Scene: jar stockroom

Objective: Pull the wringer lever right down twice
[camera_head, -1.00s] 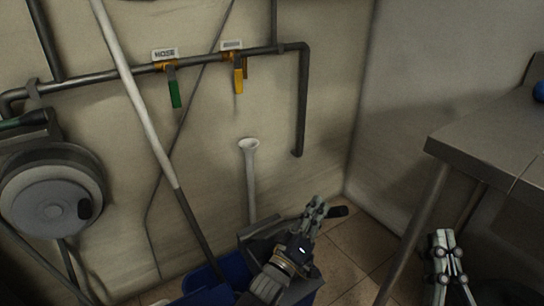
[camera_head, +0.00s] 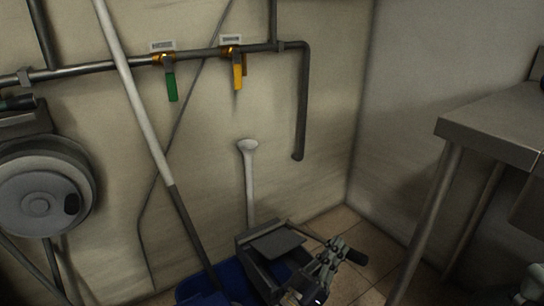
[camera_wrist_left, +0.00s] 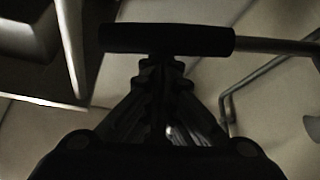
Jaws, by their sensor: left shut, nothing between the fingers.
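The wringer (camera_head: 268,243) is a dark grey unit on a blue bucket (camera_head: 232,283) at the bottom middle of the head view. Its lever, a thin rod with a black grip (camera_head: 356,257), slopes down to the right. My left gripper (camera_head: 334,244) is shut and empty, with its fingertips at the lever beside the grip. In the left wrist view the black grip (camera_wrist_left: 165,39) lies across just beyond the shut fingertips (camera_wrist_left: 162,64); I cannot tell whether they touch. My right gripper (camera_head: 532,282) shows only partly at the lower right edge.
A pole (camera_head: 142,108), white above and dark below, leans across the left side into the bucket area. A pipe with green (camera_head: 172,87) and yellow (camera_head: 238,77) valve handles runs along the wall. A white funnel-topped tube (camera_head: 248,165) stands behind the wringer. A metal bench (camera_head: 490,130) is at right.

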